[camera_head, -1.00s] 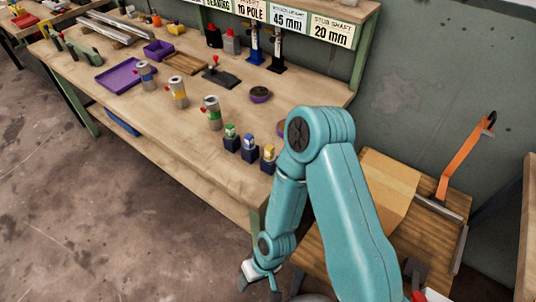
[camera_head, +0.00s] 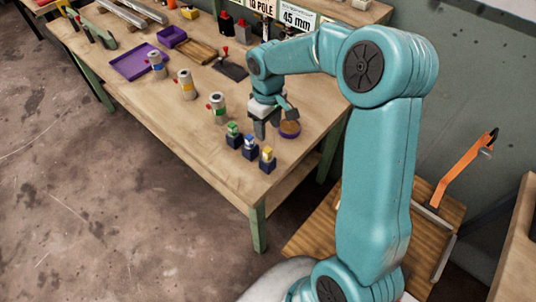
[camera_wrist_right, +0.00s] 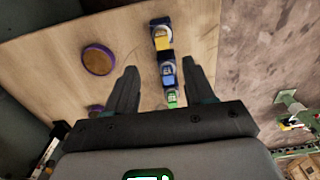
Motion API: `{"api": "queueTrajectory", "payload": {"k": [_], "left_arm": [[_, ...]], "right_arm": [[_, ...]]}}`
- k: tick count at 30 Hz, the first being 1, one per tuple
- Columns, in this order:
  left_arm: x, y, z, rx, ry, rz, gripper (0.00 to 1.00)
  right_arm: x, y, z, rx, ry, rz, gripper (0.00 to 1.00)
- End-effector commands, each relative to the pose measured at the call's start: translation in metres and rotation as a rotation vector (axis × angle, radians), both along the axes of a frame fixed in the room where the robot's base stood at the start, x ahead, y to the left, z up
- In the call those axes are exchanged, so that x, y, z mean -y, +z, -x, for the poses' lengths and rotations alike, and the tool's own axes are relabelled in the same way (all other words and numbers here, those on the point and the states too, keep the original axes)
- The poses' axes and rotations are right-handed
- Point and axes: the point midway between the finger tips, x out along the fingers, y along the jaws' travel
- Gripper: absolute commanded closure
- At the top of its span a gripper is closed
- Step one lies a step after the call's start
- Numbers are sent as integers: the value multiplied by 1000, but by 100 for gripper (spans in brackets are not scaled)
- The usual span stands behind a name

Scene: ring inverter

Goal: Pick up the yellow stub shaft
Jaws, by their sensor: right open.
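The yellow stub shaft (camera_head: 267,153) stands upright in a small dark blue block near the table's front right corner. It also shows in the right wrist view (camera_wrist_right: 161,40), at the top of a row with the blue stub shaft (camera_wrist_right: 168,70) and green stub shaft (camera_wrist_right: 173,97). My right gripper (camera_head: 266,127) is above the table, just behind this row, pointing down. In the right wrist view my right gripper (camera_wrist_right: 162,76) has its fingers apart with nothing held, and the yellow shaft lies beyond the fingertips. My left gripper is not in view.
Several silver cylinders, such as the green-banded one (camera_head: 218,108), stand left of the row. A round purple-rimmed disc (camera_head: 290,129) lies right of my gripper. A purple tray (camera_head: 132,62) and a dark stand (camera_head: 231,67) are farther back. The table's front corner is close by.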

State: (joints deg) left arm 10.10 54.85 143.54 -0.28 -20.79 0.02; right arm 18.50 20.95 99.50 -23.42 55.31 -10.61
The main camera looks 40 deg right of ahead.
Motion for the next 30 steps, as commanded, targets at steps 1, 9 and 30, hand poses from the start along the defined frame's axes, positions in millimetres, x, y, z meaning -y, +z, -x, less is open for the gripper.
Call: {"api": "queueTrajectory", "payload": {"k": [1, 9, 30], "left_arm": [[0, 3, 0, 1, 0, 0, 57], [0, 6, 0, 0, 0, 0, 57], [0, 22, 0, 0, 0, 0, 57]], "right_arm": [[-1, -12, 2, -6, -1, -2, 47], [-1, -53, 2, 0, -3, -2, 47], [-1, -108, 3, 2, 0, -1, 50]]}}
